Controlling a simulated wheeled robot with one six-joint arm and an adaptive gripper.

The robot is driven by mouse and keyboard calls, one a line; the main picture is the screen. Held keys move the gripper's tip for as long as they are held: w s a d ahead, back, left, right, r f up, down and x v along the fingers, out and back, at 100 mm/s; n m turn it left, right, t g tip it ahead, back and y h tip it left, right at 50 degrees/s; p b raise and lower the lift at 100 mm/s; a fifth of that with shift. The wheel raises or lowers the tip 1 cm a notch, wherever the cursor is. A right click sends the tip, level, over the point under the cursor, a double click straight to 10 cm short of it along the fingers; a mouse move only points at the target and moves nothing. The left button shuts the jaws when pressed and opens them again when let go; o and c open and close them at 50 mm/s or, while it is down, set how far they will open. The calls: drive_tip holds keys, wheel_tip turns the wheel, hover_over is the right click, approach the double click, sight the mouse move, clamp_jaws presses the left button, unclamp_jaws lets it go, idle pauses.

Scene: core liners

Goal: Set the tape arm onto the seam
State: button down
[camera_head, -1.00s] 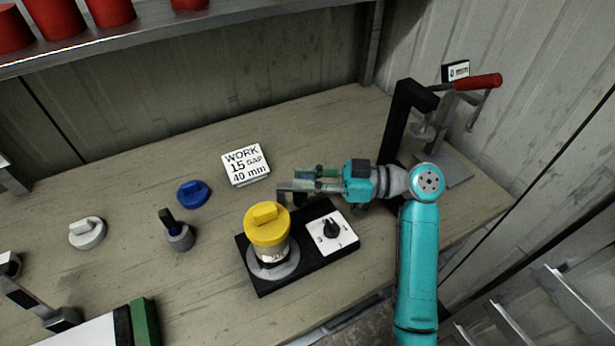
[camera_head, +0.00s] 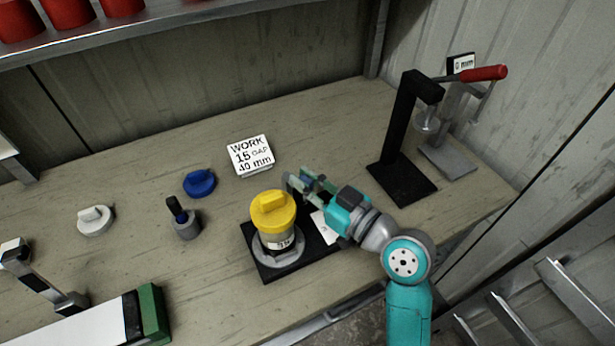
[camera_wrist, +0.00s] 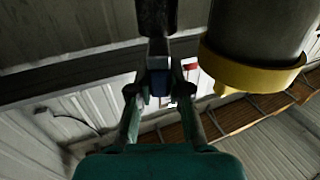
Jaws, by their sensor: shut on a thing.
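The liner stands upright with a yellow cap (camera_head: 272,208) in a grey ring on a black base (camera_head: 262,262), left of my gripper. My gripper (camera_head: 303,183) is just right of and behind the cap. In the wrist view its fingers (camera_wrist: 158,98) are shut on a dark arm with a blue-grey block (camera_wrist: 158,78), apparently the tape arm. A dark bar (camera_wrist: 157,18) runs on from the block. The yellow cap (camera_wrist: 250,72) is beside it at the right. The seam cannot be made out, and whether the arm touches the liner cannot be told.
A white plate (camera_head: 325,228) on the base is mostly hidden by my gripper. A sign (camera_head: 250,155) reads WORK 15 GAP 40 mm. A blue cap (camera_head: 200,183), white cap (camera_head: 95,220) and grey holder (camera_head: 185,222) stand left. A black post (camera_head: 396,130) and red-handled press (camera_head: 483,73) stand right.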

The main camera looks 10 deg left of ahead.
drive_tip(key=shift+s+a+m+t+h, duration=0.25)
drive_tip(key=shift+m+t+h, duration=0.45)
drive_tip(key=shift+t, duration=0.4)
drive_tip(key=c, duration=1.1)
unclamp_jaws()
wheel_tip(320, 180, up, 10)
